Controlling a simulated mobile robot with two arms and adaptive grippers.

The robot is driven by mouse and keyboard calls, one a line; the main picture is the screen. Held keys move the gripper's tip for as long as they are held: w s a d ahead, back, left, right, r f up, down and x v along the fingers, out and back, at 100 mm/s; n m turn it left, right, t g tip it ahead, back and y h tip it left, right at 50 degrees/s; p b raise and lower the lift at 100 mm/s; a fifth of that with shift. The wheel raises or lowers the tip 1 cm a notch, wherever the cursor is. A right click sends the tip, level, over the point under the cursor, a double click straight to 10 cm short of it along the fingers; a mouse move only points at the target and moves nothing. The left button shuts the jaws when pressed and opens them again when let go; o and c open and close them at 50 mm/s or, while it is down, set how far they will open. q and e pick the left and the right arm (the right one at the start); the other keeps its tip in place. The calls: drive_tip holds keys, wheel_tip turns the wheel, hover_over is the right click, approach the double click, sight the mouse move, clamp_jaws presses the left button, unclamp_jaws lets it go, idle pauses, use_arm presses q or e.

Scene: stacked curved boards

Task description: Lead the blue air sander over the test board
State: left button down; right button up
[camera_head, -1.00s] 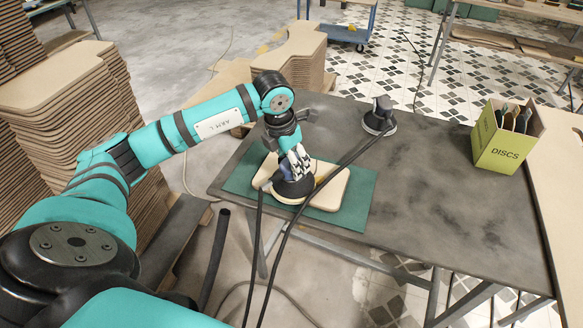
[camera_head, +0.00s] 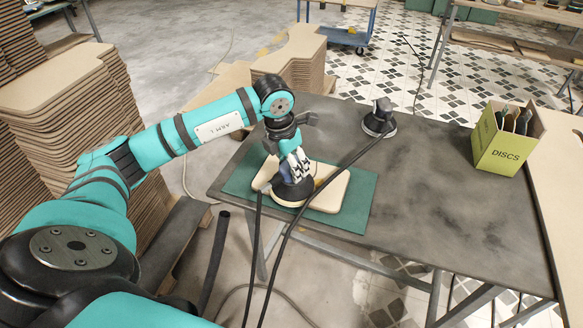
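The pale wooden test board (camera_head: 331,190) lies on a green mat (camera_head: 357,205) on the dark table. The blue air sander (camera_head: 291,187) sits on the board's left part, with its round dark pad low against the board. My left gripper (camera_head: 295,163) is over the sander from above, its fingers closed around the sander's body. The sander is largely hidden by the gripper. A second, dark sander (camera_head: 379,119) stands alone on the table behind and to the right. My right gripper is not in view.
A yellow-green DISCS box (camera_head: 497,153) stands at the table's right. Black hoses (camera_head: 290,232) run from both sanders over the front edge. Stacks of curved boards (camera_head: 80,110) stand at the left and behind the table (camera_head: 430,205). The table's middle right is clear.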

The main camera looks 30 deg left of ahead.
use_arm(q)
drive_tip(key=shift+d, duration=0.1)
drive_tip(key=shift+d+f, duration=0.1)
drive_tip(key=shift+d, duration=0.4)
drive_tip(key=shift+d+f, duration=0.1)
drive_tip(key=shift+d, duration=0.6)
drive_tip(key=shift+w+a+b, duration=0.1)
drive_tip(key=shift+w+b, duration=0.1)
drive_tip(key=shift+b, duration=0.1)
drive_tip(key=shift+w+a, duration=0.15)
drive_tip(key=shift+w, duration=0.55)
drive_tip(key=shift+a, duration=0.25)
